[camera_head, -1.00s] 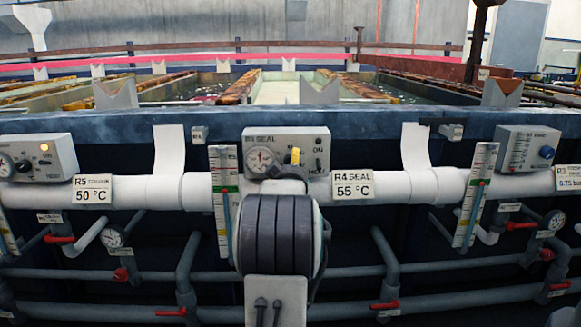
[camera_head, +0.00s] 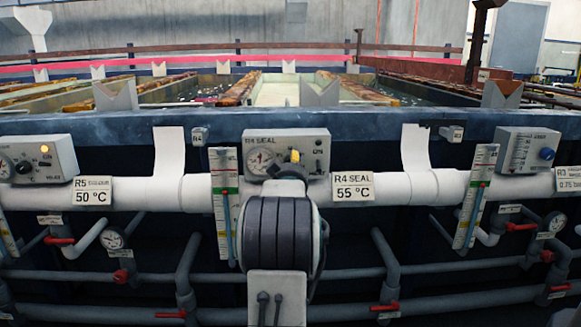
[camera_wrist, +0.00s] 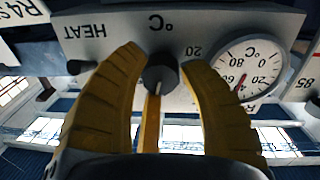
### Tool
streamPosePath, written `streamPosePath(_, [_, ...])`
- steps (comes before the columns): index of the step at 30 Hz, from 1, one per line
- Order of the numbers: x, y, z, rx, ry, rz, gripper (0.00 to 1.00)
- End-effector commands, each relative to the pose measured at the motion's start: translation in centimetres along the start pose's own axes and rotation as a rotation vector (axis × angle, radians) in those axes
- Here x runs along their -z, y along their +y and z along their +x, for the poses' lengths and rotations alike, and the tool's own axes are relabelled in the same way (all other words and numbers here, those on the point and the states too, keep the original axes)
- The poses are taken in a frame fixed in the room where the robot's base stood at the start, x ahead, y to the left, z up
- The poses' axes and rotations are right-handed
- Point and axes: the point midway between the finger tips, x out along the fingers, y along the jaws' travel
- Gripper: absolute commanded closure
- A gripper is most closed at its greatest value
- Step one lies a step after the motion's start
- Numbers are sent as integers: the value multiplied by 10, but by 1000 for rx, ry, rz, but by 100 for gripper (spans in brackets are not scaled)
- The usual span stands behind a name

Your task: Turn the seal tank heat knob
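The R4 SEAL control box (camera_head: 310,139) is mounted on the tank front in the head view. It carries a round dial (camera_head: 260,160). In the wrist view, which is upside down, the dark heat knob (camera_wrist: 160,73) sits on the panel, with a narrow yellow bar (camera_wrist: 151,118) below it. My gripper (camera_wrist: 163,58) has its two curved yellow fingers on either side of the knob, tips close to the panel. They look open around it; contact cannot be told. In the head view my arm hides the knob, and only a bit of yellow shows.
A black toggle (camera_wrist: 81,67) stands beside the left finger by the HEAT label, and the dial (camera_wrist: 250,72) lies close on the right. A white pipe (camera_head: 430,187) runs below the box. A thermometer strip (camera_head: 225,190) hangs left of my arm.

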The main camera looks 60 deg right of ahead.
Motion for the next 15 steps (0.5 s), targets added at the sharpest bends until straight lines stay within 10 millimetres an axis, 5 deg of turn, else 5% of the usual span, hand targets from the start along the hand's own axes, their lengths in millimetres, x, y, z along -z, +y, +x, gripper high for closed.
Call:
streamPosePath(12, [0, 0, 0, 0, -1, 0, 100])
streamPosePath(15, [-1, 0, 0, 0, -1, 1, 100])
